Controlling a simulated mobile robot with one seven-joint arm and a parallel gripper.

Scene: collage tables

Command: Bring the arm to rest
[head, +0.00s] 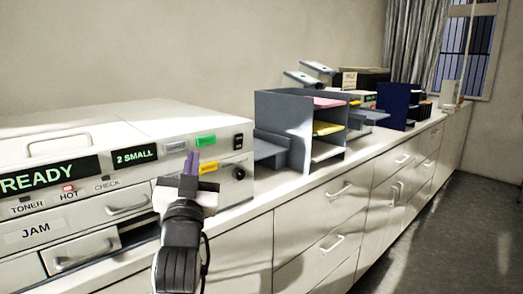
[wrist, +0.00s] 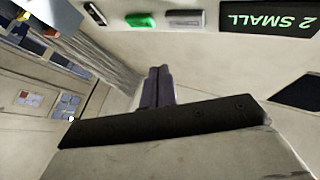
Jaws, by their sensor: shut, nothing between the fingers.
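My gripper (head: 192,163) is in front of the white copier (head: 150,127) at the left of the head view. Its two purple-grey fingers are together, pointing up, with nothing between them. In the wrist view the closed fingers (wrist: 158,86) point toward the copier's front panel (wrist: 220,55). The copier's green button (wrist: 141,20) and its "2 SMALL" display (wrist: 268,19) show beyond them. I cannot tell whether the fingertips touch the panel. My arm hides part of the copier's lower right front.
A grey paper sorter (head: 285,110) with coloured sheets stands right of the copier. A dark blue organiser (head: 393,106) is farther along the counter (head: 340,172). White drawers (head: 330,215) run below it. The grey floor (head: 460,235) at right is clear.

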